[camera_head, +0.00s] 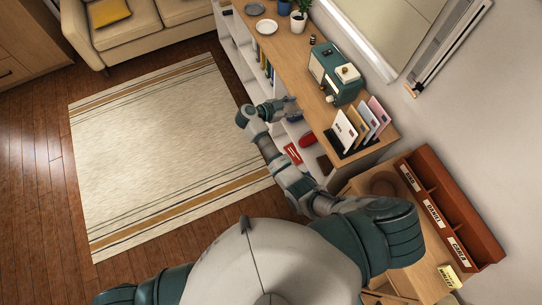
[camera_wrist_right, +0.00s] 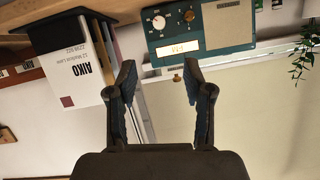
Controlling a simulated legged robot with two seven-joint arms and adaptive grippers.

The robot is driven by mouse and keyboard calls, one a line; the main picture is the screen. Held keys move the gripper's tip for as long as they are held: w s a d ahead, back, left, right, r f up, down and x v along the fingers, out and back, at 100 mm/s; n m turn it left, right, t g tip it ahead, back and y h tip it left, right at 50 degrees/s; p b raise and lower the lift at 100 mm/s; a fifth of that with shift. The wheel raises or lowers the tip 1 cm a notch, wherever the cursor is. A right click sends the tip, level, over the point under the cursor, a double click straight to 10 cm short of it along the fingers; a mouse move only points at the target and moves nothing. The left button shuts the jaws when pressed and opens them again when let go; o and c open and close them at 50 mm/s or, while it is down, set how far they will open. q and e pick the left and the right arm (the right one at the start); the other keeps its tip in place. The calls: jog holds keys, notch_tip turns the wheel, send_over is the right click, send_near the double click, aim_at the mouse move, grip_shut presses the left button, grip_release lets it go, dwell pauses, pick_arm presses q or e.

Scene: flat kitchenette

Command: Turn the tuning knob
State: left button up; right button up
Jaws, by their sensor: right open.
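The teal radio (camera_head: 337,72) stands on the wooden shelf top in the head view. In the right wrist view, the radio (camera_wrist_right: 196,38) appears upside down at the top. Its front carries a white dial with a knob (camera_wrist_right: 158,21), a smaller knob (camera_wrist_right: 189,16) and a lit display. I cannot tell which knob is the tuning knob. My right gripper (camera_head: 291,106) is at the shelf's front edge, left of and below the radio in the head view. Its fingers (camera_wrist_right: 159,68) are open and empty in the wrist view, apart from the radio. My left gripper is out of view.
A letter rack with envelopes (camera_head: 357,128) stands close beside the radio, and a white envelope (camera_wrist_right: 72,65) looms near one finger in the wrist view. A red-brown mail organizer (camera_head: 447,210) stands at right.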

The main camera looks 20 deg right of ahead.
notch_tip(320, 180, down, 9)
jog(key=w+n+t+b, duration=0.1)
jog(key=n+t, duration=0.5)
jog(key=t, duration=0.4)
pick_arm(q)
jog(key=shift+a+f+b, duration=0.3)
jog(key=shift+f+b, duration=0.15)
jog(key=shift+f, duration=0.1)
pick_arm(e)
jog(key=s+a+f+n+y, duration=0.2)
jog(key=f+n+y, duration=0.1)
jog(key=f, duration=0.3)
jog(key=s+a+f+n+t+y, duration=0.1)
jog(key=s+a+f+n+y, duration=0.1)
jog(key=f, duration=0.4)
jog(key=s+a+f+n+t+y, duration=0.1)
jog(key=s+a+f+n+y, duration=0.2)
jog(key=f+n+y, duration=0.1)
jog(key=shift+s+f+n+y, duration=0.3)
jog(key=shift+f+y, duration=0.4)
jog(key=shift+f, duration=0.2)
jog(key=shift+w+a+t, duration=0.1)
jog(key=shift+t, duration=0.2)
